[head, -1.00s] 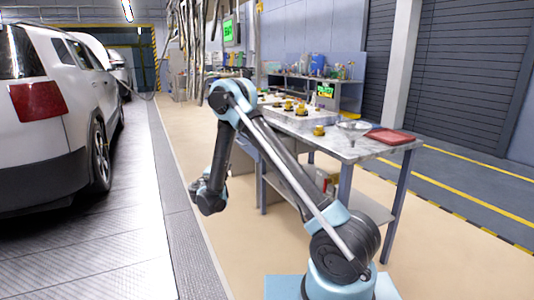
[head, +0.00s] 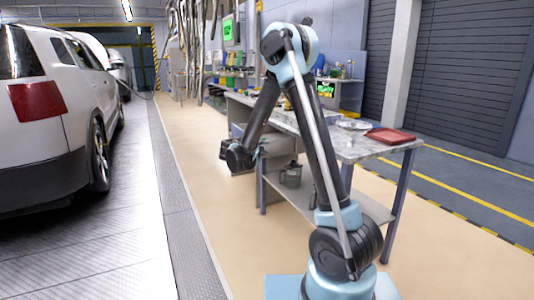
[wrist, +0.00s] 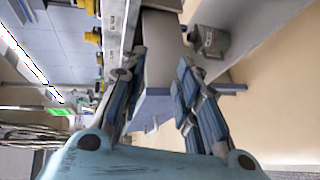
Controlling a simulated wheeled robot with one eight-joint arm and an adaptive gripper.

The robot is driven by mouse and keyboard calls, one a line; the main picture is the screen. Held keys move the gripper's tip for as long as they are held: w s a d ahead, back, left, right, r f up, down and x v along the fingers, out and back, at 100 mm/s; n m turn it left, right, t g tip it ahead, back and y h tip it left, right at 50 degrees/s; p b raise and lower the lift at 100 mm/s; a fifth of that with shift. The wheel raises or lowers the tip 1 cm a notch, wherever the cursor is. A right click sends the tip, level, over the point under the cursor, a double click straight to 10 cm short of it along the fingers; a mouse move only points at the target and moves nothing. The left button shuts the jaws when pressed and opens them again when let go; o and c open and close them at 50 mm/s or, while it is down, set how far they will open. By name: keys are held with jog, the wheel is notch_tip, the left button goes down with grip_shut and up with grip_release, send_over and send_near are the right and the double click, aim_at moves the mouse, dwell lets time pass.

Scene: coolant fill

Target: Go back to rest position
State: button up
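My gripper (wrist: 158,88) shows in the wrist view with its two blue-padded fingers spread apart and nothing between them. It is open and empty. In the head view my arm is raised and bent at the elbow in front of the workbench (head: 375,150). Its wrist end, with the gripper (head: 261,151), hangs by the bench's left side; the fingers are small there. No task object is named beyond the arm itself.
A white car (head: 60,110) stands left; the beige floor between is clear.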

jog(key=s+d+r+m+g+y, duration=0.25)
jog(key=s+d+m+g, duration=0.4)
jog(key=s+d, duration=1.55)
jog(key=s+f+m+g+y, duration=0.2)
jog(key=s+f, duration=0.2)
jog(key=s, duration=0.9)
jog(key=s+f+m+g+y, duration=0.2)
jog(key=s+f, duration=0.3)
jog(key=s, duration=0.8)
jog(key=shift+a+y, duration=0.2)
jog(key=shift+y, duration=0.55)
jog(key=shift+m, duration=0.25)
jog(key=shift+w+f, duration=0.15)
jog(key=shift+w, duration=0.3)
jog(key=shift+o, duration=0.4)
jog(key=shift+w, duration=0.1)
